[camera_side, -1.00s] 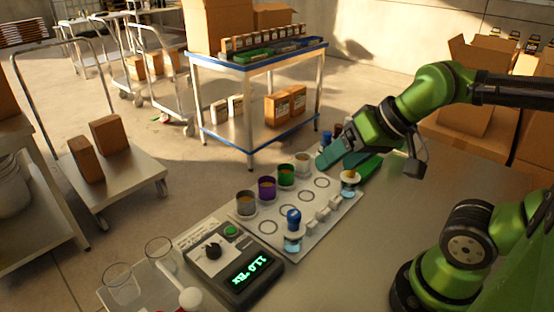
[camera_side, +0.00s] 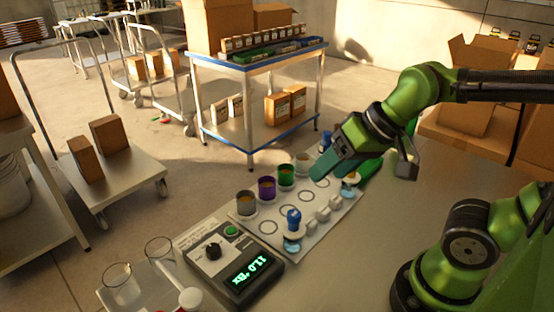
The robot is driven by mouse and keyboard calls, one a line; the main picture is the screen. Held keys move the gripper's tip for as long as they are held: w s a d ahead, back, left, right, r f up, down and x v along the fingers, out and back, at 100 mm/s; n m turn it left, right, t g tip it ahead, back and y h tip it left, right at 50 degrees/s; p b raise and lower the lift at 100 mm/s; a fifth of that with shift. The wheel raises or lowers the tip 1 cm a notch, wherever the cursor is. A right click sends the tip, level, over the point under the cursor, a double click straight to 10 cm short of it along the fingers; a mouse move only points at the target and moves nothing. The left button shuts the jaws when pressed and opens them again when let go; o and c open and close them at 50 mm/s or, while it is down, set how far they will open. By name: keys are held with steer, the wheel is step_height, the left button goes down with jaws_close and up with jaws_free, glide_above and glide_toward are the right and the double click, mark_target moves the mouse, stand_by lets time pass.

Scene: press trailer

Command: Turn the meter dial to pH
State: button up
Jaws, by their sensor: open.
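The meter (camera_side: 240,279) is a grey box at the front of the table, with a lit green display that appears to read 11.0 and letters I cannot make out for sure. Its black dial (camera_side: 212,250) is on the left of the top face, with a green button (camera_side: 231,230) beside it. The printed dial labels are too small to read. My gripper (camera_side: 322,172) is open, with teal fingers, above the far right part of the white tray. It is well behind and right of the dial, and apart from it.
The white tray (camera_side: 262,238) holds several coloured cups and a blue-topped bottle (camera_side: 294,220) between my gripper and the meter. Glass beakers (camera_side: 121,285) stand left of the meter.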

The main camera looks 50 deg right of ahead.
steer(key=w+a+f+n+g, duration=0.1)
steer(key=w+a+n+g, duration=0.25)
steer(key=w+a, duration=0.5)
steer(key=n+g+h, duration=0.3)
steer(key=n, duration=0.1)
glide_above(212, 248)
steer(key=shift+f, duration=0.95)
step_height(212, 248, down, 16)
steer(key=shift+f, duration=0.25)
steer(key=shift+c, duration=0.3)
steer(key=shift+m, duration=0.25)
steer(key=c, duration=1)
